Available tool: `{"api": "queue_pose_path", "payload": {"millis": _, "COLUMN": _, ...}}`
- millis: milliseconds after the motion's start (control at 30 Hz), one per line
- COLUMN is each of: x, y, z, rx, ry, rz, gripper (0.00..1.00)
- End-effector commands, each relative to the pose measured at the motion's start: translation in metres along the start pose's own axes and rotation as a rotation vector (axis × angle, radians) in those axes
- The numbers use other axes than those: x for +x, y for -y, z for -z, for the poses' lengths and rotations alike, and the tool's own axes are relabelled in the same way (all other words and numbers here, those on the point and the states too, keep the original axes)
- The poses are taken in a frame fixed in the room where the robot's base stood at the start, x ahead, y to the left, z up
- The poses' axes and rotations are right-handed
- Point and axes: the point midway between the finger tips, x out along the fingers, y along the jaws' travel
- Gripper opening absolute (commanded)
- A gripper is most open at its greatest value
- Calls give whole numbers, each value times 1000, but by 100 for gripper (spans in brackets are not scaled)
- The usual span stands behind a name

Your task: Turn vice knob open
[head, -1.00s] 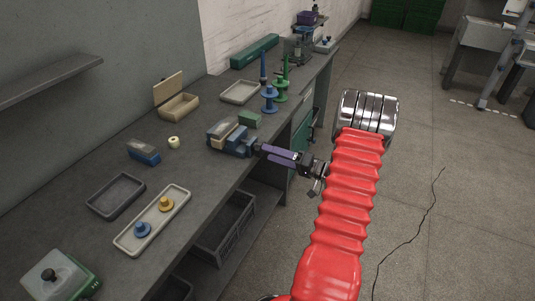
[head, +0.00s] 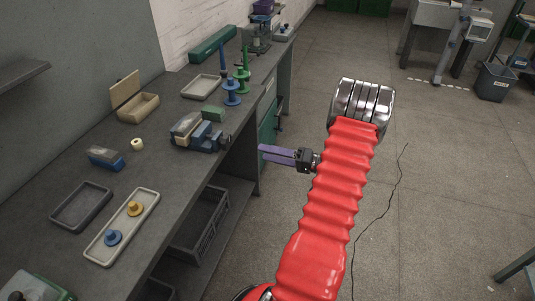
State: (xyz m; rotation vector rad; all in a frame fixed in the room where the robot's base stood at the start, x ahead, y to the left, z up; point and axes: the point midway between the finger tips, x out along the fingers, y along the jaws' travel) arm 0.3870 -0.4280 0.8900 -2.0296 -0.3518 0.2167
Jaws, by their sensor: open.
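The blue vice (head: 207,141) sits near the front edge of the grey workbench, with a pale tan and grey part at its left side. Its knob end (head: 225,139) points right, towards the bench edge; the knob is small and its turn angle cannot be told. My gripper (head: 261,153) has purple fingers pointing left at the vice. It is open and empty, out past the bench edge, with a clear gap between the fingertips and the knob end.
Blue (head: 232,94) and green (head: 242,82) spindles stand farther back. A long tray (head: 97,247) with yellow and blue knobbed pieces lies nearer. A crate (head: 203,222) is under the bench. Open floor lies right.

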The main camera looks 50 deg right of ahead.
Motion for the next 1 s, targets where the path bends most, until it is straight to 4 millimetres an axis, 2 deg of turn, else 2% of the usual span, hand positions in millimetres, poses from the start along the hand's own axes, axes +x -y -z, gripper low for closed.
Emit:
{"api": "queue_pose_path", "payload": {"millis": 167, "x": 2, "y": 2, "z": 1, "rx": 4, "ry": 3, "rz": 1, "gripper": 64}}
{"api": "queue_pose_path", "payload": {"millis": 367, "x": 3, "y": 3, "z": 2, "rx": 146, "ry": 2, "rz": 1, "gripper": 64}}
{"api": "queue_pose_path", "payload": {"millis": 1000, "x": 5, "y": 4, "z": 5, "rx": 1036, "ry": 1, "rz": 2, "gripper": 64}}
